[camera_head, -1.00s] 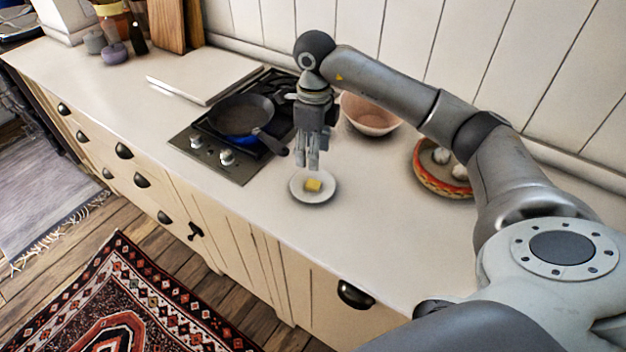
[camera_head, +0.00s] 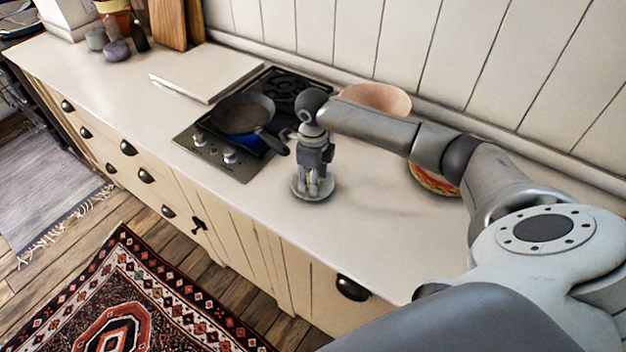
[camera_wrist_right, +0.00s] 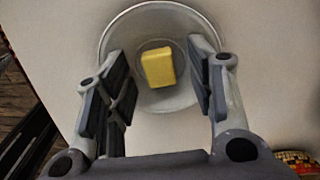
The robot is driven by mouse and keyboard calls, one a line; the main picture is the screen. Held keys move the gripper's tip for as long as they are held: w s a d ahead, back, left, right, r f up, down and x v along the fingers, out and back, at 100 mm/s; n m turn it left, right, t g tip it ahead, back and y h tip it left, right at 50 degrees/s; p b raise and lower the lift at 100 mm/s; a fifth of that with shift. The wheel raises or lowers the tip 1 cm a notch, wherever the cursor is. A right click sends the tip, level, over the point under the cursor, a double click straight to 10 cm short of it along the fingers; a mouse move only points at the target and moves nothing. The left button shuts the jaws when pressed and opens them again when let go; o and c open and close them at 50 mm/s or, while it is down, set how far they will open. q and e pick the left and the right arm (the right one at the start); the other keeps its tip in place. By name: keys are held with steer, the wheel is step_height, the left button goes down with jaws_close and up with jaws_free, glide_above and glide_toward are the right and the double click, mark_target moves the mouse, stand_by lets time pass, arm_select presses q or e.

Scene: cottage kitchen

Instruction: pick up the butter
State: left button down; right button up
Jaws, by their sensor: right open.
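In that view my right gripper (camera_wrist_right: 165,85) is open, with one finger on each side of the butter and a gap to each. In the head view my right gripper (camera_head: 314,188) points down over the plate (camera_head: 301,197), and its fingers mostly hide the butter. My left gripper is not in view.
A blue pan (camera_head: 243,115) sits on the stove (camera_head: 229,163), left of my gripper. A pink bowl (camera_head: 378,97) and a patterned bowl (camera_head: 432,181) stand behind and to the right, partly behind my arm. The counter (camera_head: 375,235) right of the plate is clear.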

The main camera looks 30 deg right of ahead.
steer(key=shift+s+f, duration=0.2)
steer(key=c, duration=0.3)
steer(key=shift+c, duration=1.2)
steer(key=shift+c, duration=0.8)
steer(key=shift+w, duration=0.1)
